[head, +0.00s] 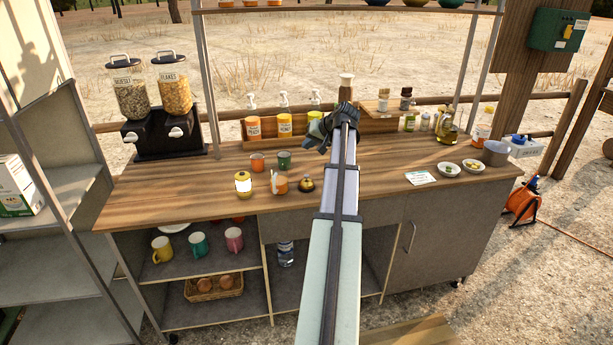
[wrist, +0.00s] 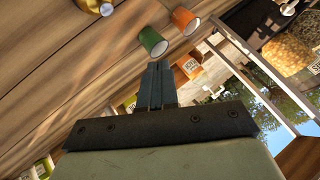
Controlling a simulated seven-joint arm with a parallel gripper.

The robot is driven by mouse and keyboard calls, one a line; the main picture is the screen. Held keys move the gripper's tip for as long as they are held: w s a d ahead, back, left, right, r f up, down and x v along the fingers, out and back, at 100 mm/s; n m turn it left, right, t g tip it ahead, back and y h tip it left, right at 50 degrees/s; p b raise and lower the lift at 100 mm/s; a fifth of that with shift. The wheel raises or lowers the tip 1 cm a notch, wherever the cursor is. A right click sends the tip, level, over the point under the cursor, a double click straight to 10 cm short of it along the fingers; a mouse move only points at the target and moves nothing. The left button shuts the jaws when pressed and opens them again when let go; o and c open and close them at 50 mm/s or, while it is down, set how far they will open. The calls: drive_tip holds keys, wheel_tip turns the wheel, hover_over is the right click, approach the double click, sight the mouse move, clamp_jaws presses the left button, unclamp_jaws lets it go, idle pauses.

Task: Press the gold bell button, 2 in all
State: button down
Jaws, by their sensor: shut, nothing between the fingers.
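The gold bell (head: 305,184) with a dark base stands on the wooden counter (head: 190,188), near its front edge, right of a small orange container. A gold rounded thing, likely the bell, is cut off at the top edge of the wrist view (wrist: 92,5). My gripper (head: 314,141) is above the counter, behind and above the bell in the head view, and apart from it. In the wrist view its fingers (wrist: 156,72) are together and empty.
A green cup (head: 284,160) and an orange cup (head: 257,162) stand behind the bell. Pump bottles (head: 285,123) line the back. A white card (head: 420,178) and bowls lie to the right.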

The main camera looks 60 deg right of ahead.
drive_tip(key=shift+f, duration=0.15)
drive_tip(key=shift+f, duration=4.25)
drive_tip(key=shift+f, duration=0.15)
drive_tip(key=shift+f, duration=0.3)
drive_tip(key=shift+f, duration=0.5)
drive_tip(key=shift+r, duration=0.95)
drive_tip(key=shift+r, duration=2.5)
